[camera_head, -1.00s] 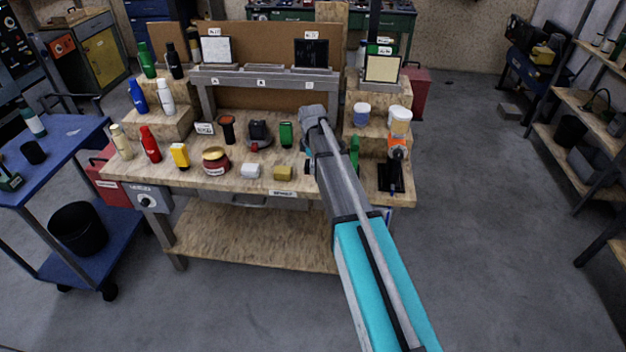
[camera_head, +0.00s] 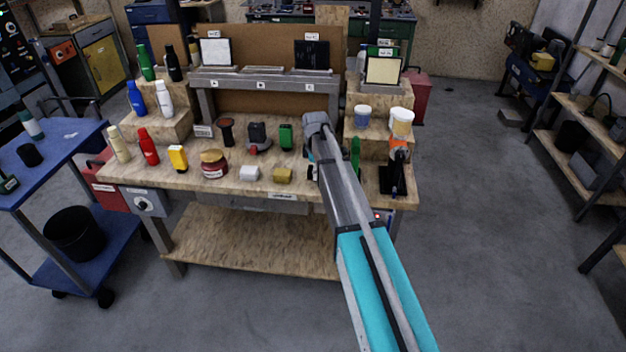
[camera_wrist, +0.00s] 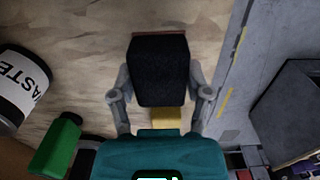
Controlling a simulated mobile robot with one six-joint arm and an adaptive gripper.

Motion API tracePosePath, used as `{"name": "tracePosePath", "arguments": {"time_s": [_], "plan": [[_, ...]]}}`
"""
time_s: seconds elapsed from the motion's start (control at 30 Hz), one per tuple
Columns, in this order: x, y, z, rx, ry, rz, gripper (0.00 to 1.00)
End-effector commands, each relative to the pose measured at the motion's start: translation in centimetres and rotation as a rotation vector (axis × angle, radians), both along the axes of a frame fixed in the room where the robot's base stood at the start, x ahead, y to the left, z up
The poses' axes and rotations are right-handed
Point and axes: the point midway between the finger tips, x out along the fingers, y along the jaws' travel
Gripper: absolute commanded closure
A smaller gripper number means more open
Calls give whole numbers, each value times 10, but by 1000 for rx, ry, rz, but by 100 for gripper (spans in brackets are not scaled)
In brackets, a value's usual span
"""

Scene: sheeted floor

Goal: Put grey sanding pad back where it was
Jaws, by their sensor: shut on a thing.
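The grey sanding pad (camera_wrist: 159,72) shows in the wrist view as a dark, nearly black block with a thin reddish-brown strip at its far edge. My gripper (camera_wrist: 160,92) is shut on it, one finger at each side. In the head view my gripper (camera_head: 312,165) is mostly hidden behind my arm, over the right front part of the workbench (camera_head: 225,188). A yellow block (camera_head: 282,175) lies on the bench just left of it and shows below the pad in the wrist view (camera_wrist: 166,118). A white block (camera_head: 249,173) lies further left. I cannot tell the pad's height above the bench.
Wooden steps with cups (camera_head: 402,121) and an orange-and-black tool (camera_head: 394,170) are to the right. The bench's front edge is close. Floor to the right (camera_head: 490,220) is clear.

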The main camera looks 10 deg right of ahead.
Motion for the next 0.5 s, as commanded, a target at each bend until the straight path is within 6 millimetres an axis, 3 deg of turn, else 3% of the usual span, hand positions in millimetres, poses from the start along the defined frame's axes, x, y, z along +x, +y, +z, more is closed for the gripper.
{"name": "tracePosePath", "arguments": {"time_s": [0.03, 0.2, 0.5], "plan": [[0, 0, -10, 0, 0, 0, 75], [0, 0, -20, 0, 0, 0, 75], [0, 0, -22, 0, 0, 0, 75]]}}
